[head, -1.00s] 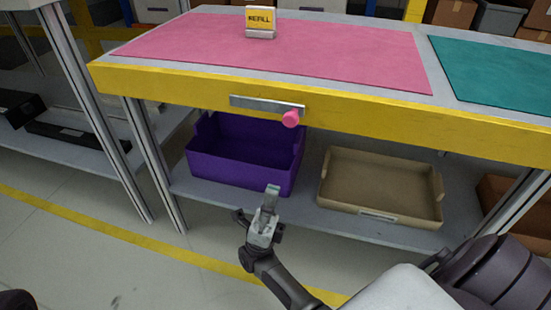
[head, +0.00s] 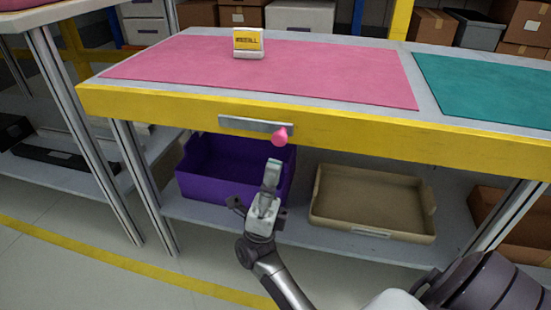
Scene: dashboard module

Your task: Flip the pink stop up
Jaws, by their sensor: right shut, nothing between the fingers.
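The pink stop (head: 281,136) is a small knob at the right end of a grey metal plate (head: 246,124) on the yellow front edge of the table. It sticks out toward me and tips downward. My right gripper (head: 272,172) is shut and empty, with its fingertips pointing up. In the picture it is just below the stop, with a small gap between them. My left gripper is not in view.
A purple bin (head: 215,168) and a tan tray (head: 345,220) stand on the lower shelf behind my right gripper. The table (head: 150,107) overhangs them. A sign (head: 248,43) stands on the pink mat (head: 350,75); a teal mat (head: 490,90) lies to its right.

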